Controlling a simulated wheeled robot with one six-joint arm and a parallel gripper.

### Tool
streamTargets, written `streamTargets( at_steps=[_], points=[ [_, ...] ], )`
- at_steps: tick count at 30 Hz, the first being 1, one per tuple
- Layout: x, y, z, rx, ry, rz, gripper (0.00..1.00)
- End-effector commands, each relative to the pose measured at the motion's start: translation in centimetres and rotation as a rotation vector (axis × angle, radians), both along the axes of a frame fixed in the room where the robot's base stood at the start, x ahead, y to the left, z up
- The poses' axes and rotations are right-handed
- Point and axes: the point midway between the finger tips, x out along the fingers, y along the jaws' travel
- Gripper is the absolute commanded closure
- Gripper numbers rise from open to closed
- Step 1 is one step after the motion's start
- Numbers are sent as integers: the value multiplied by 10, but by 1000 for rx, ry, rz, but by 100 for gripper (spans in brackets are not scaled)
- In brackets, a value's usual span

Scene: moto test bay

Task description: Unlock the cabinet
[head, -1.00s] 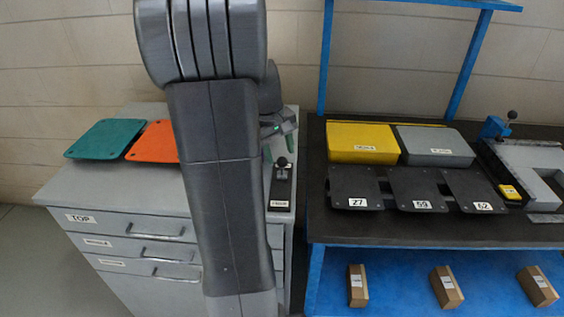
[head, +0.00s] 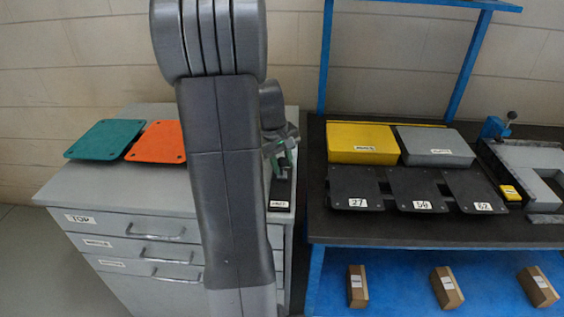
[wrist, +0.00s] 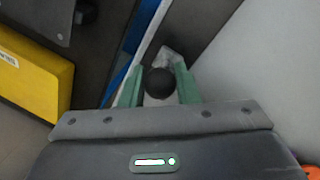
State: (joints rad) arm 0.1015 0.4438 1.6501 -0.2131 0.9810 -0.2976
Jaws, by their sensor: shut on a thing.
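The grey cabinet (head: 110,195) stands at the left, with a drawer labelled TOP and other drawers below it; the drawers look closed. A black lever with a small labelled base (head: 281,194) sits at the cabinet top's right edge. My gripper (head: 281,160) is at this lever, its green fingers pointing down. In the wrist view the fingers (wrist: 159,80) are shut on the lever's black ball knob (wrist: 160,83), one on each side. The lever's shaft is mostly hidden by my gripper, and my arm covers part of the cabinet front.
A teal plate (head: 103,139) and an orange plate (head: 157,142) lie on the cabinet. To the right, a dark bench (head: 400,228) with a blue frame holds a yellow box (head: 361,144), a grey box (head: 435,147) and numbered black plates (head: 417,188). A narrow gap separates cabinet and bench.

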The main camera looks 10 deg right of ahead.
Motion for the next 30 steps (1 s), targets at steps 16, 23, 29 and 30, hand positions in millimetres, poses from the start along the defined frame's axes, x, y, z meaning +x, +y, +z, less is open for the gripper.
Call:
streamTargets(
  at_steps=[16,23,29,30],
  points=[
    [-60,17,0,-1,-1,1,100],
    [-62,18,0,0,2,0,100],
    [-62,18,0,1,2,0,52],
    [-62,18,0,0,2,0,52]
  ],
)
